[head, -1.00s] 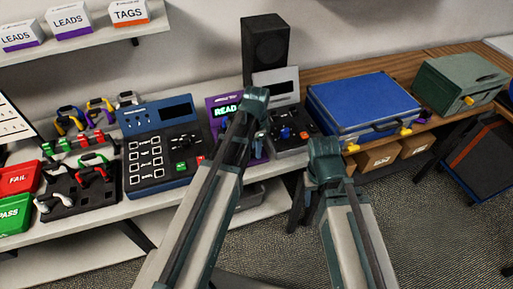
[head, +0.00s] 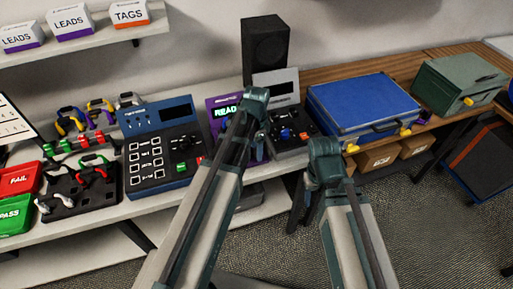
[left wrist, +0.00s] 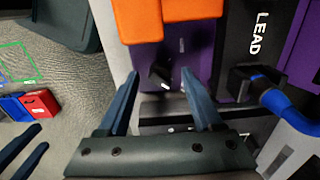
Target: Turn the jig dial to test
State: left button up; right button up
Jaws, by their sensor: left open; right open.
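The purple jig (head: 222,104) with a lit green "READ…" display stands on the bench in the head view, partly hidden by my left arm. In the left wrist view its purple face (left wrist: 147,55) carries a small black dial (left wrist: 159,73) with a white pointer toward the lower right. My left gripper (left wrist: 160,76) is open, with one finger on each side of the dial; I cannot tell whether they touch it. The dial's position labels are not readable. My right gripper (left wrist: 41,136) shows at the lower left of the left wrist view, empty and apart from the jig.
A blue tester (head: 160,145) stands left of the jig. A black unit (head: 289,131) with a red and a blue knob stands right of it. Orange parts (left wrist: 137,20) and a blue cable (left wrist: 285,103) lie close to my left gripper. A blue case (head: 364,104) is further right.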

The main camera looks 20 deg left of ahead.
pick_arm(q)
notch_tip(320, 180, up, 13)
jog(key=p, duration=1.3)
jog(key=shift+r, duration=0.2)
jog(key=s+d+f+n+y+b, duration=0.1)
jog(key=s+d+f+n+b, duration=0.3)
jog(key=s+d+n, duration=0.3)
jog(key=s+d, duration=0.3)
jog(key=s, duration=0.4)
jog(key=shift+s+d+n, duration=0.25)
jog(key=shift+s+n, duration=0.05)
jog(key=shift+s, duration=0.05)
